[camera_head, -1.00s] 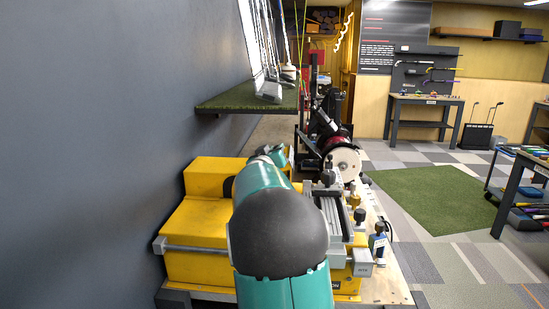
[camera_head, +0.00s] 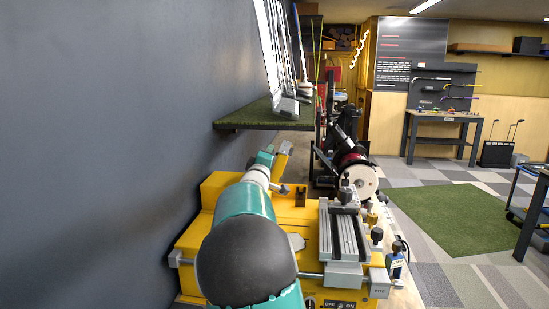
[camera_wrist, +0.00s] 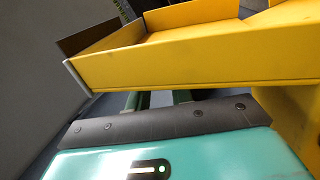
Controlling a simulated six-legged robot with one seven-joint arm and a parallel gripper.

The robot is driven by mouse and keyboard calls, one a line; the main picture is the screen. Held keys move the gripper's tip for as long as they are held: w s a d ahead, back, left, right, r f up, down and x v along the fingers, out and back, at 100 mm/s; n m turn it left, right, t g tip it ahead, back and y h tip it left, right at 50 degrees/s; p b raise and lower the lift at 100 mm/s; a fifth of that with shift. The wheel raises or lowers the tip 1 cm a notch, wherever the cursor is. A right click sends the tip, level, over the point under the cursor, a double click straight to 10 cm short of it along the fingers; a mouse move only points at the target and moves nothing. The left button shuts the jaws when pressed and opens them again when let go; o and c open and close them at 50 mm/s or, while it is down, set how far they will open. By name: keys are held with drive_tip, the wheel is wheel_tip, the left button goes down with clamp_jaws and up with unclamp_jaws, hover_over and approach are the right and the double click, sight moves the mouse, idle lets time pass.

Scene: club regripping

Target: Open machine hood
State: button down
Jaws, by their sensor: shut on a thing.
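The yellow machine (camera_head: 215,190) stands against the grey wall in the head view. A narrow yellow piece, seemingly the raised hood (camera_head: 283,155), stands tilted above the machine's far end. My gripper (camera_head: 268,155) is right beside it, partly hidden by my own arm. In the wrist view the yellow hood (camera_wrist: 190,60) is large, like a shallow open shell with raised walls, above the teal hand. My gripper's fingers (camera_wrist: 158,98) run in under its near edge. The gripper is shut, seemingly on the hood; the contact itself is hidden.
A grey vise (camera_head: 342,235) with knobs sits on the machine's right. A blue bottle (camera_head: 396,262) stands beside it. A turf shelf (camera_head: 250,117) with golf clubs hangs above the machine's far end. A wheeled grinder-like device (camera_head: 357,180) stands behind.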

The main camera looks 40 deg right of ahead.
drive_tip(key=shift+w+a+r+n, duration=0.1)
drive_tip(key=shift+w+a+n, duration=0.25)
drive_tip(key=shift+n, duration=0.35)
drive_tip(key=c, duration=1.2)
unclamp_jaws()
drive_tip(key=shift+c, duration=0.2)
drive_tip(key=v, duration=1.3)
drive_tip(key=shift+s+a, duration=0.25)
